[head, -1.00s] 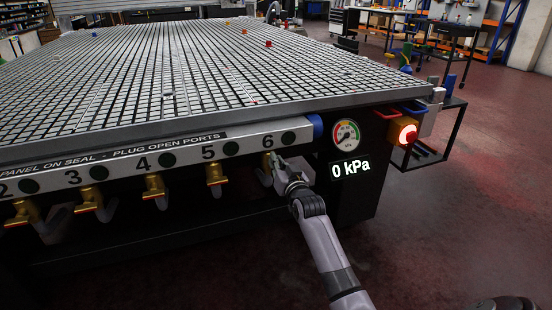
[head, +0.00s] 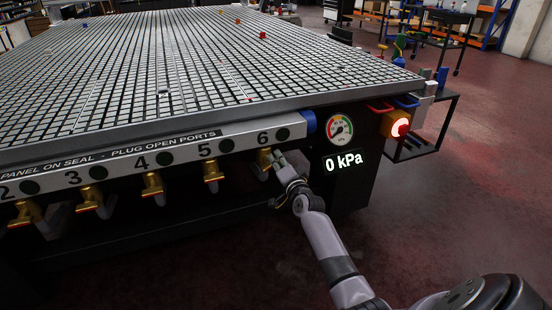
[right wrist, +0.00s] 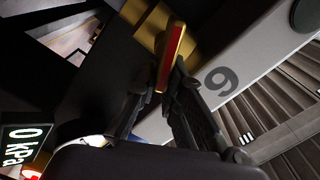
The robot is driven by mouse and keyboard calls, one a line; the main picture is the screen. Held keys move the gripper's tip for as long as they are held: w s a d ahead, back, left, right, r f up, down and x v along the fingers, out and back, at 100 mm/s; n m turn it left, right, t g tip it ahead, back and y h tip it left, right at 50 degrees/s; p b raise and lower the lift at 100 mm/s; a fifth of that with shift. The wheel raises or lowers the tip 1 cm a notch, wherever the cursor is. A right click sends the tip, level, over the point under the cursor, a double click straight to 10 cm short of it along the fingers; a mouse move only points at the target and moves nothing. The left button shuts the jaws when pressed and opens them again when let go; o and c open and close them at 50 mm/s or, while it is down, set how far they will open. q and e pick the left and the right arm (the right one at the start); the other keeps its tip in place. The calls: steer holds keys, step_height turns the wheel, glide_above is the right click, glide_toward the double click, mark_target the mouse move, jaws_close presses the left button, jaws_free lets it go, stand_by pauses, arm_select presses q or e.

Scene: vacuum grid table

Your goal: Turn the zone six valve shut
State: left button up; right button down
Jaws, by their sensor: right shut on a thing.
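The zone six valve (head: 264,159) is a brass valve under the number 6 on the table's front rail. It also shows in the right wrist view (right wrist: 150,22), with a red and brass lever (right wrist: 170,58) sticking out. My right gripper (head: 276,161) is at this valve, and in the right wrist view its fingers (right wrist: 160,92) are shut on the lever. The gripper partly hides the valve in the head view. My left gripper is not in view.
More brass valves, such as the zone five valve (head: 212,172), line the rail to the left. A gauge (head: 339,129) and a 0 kPa display (head: 344,162) are right of valve six. A lit red button (head: 399,127) sits at the table corner. The grid table (head: 190,80) fills the background.

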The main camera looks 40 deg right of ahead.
steer(key=m, duration=0.2)
steer(key=shift+d+f+m, duration=0.15)
steer(key=shift+f+m, duration=0.15)
steer(key=shift+f, duration=0.05)
steer(key=shift+f+m, duration=0.2)
steer(key=shift+m, duration=0.7)
steer(key=shift+f+m, duration=0.1)
steer(key=shift+m, duration=0.3)
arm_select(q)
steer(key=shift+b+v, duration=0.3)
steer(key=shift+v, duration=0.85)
arm_select(e)
steer(key=shift+m, duration=0.3)
steer(key=c, duration=1.9)
jaws_free()
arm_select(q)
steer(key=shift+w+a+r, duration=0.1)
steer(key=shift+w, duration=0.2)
arm_select(e)
steer(key=shift+o, duration=1.1)
